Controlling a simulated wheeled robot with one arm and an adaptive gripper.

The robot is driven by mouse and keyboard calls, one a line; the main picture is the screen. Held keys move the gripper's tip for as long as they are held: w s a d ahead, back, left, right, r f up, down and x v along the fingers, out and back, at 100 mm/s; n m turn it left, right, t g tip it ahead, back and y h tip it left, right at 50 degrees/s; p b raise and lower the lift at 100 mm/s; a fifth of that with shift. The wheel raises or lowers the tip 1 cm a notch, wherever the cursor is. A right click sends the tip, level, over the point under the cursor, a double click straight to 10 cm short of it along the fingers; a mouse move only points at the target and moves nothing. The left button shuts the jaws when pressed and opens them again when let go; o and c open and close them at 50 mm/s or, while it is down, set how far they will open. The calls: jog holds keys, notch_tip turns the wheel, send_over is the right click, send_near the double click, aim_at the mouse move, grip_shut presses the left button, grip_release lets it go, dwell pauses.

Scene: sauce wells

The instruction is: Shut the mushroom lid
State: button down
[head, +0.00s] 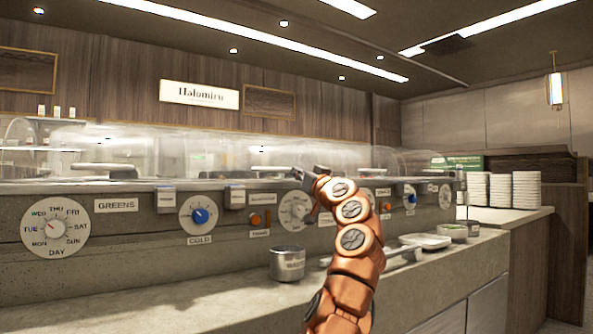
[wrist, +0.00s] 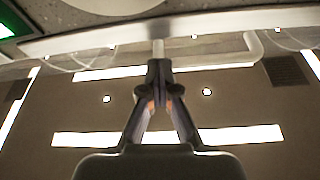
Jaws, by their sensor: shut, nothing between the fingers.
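Clear domed lids (head: 120,143) run in a row along the top of the counter. I cannot tell which is the mushroom lid, since most labels near my gripper are too small to read. My gripper (head: 302,177) is at the counter's upper front edge, near the middle of the row, with the fingers pointing left. In the wrist view my gripper (wrist: 160,66) is shut and empty. Its tips are just below a pale bar (wrist: 100,38) in that picture, close to a pale bent rod (wrist: 252,46). Whether they touch is unclear.
The front panel carries a day dial (head: 55,226), a cold knob (head: 199,215), a GREENS label (head: 115,204) and orange buttons. A metal cup (head: 287,263) and a white tray (head: 425,241) stand on the lower ledge. Plate stacks (head: 502,190) stand at right. The ledge's left part is clear.

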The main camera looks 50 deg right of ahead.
jog(key=shift+w+a, duration=0.3)
jog(key=shift+s+r+p, duration=1.15)
jog(key=shift+s+r, duration=0.15)
jog(key=shift+r, duration=0.35)
jog(key=s+a+f+b, duration=0.1)
jog(key=s+f+b, duration=0.1)
jog(key=s+f, duration=0.4)
jog(key=shift+s+f+b, duration=0.25)
jog(key=shift+f+b, duration=0.05)
jog(key=shift+f, duration=0.2)
jog(key=shift+a, duration=0.15)
